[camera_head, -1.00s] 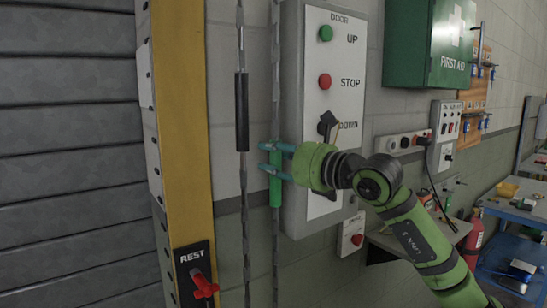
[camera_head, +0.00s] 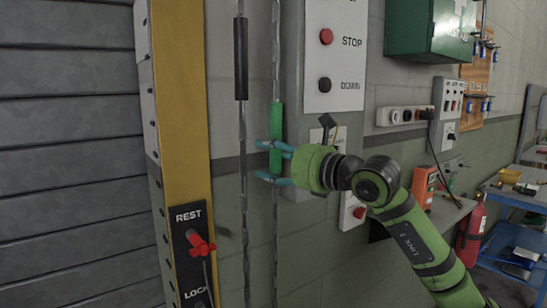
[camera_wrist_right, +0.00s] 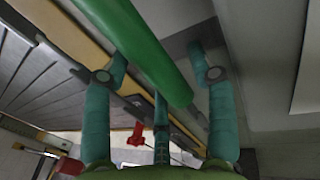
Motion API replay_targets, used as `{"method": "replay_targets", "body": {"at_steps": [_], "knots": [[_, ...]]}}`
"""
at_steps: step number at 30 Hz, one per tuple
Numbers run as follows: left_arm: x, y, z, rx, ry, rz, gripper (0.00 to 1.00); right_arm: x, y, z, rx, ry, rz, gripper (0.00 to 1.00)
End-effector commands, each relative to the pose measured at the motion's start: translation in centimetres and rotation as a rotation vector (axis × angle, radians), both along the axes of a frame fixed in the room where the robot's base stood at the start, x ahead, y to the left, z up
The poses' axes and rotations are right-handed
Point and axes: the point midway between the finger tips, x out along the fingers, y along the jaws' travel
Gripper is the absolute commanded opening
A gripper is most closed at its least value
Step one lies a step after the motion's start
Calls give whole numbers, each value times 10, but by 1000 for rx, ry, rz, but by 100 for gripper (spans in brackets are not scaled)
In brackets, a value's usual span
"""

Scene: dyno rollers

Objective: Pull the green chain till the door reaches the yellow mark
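The green chain is a thin dark chain with a green sleeve (camera_head: 276,122), hanging left of the control box. My right gripper (camera_head: 266,161) is at the sleeve's lower end, its teal fingers apart. In the right wrist view, the sleeve (camera_wrist_right: 150,55) runs between the spread fingers (camera_wrist_right: 160,62); a gap shows between it and the right finger, so it is not clamped. The door (camera_head: 70,160) is a grey slatted shutter filling the left side. I cannot make out a yellow mark on the door's travel; its edges are out of view. My left gripper is not in view.
A second chain with a black sleeve (camera_head: 241,58) hangs just left of the green one. A yellow post (camera_head: 182,110) carries a REST/LOCK plate with a red lever (camera_head: 201,246). The control box (camera_head: 335,95) stands close on the right. Benches are farther right.

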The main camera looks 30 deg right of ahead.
Motion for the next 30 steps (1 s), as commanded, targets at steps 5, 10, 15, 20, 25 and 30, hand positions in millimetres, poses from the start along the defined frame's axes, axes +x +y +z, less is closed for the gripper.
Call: {"method": "replay_targets", "body": {"at_steps": [5,10,15,20,25,30], "knots": [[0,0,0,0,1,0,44,-1,-1,3,2,-7,-2,60],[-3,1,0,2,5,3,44,-3,-3,3,2,-9,-4,60],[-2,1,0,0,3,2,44,-24,-12,3,-1,-8,-5,60],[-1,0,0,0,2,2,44,-56,-23,1,-5,-5,-6,60],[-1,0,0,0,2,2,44,-80,-32,1,-2,-3,-5,60],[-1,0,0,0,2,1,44,-97,-38,1,3,-2,-1,60]]}}
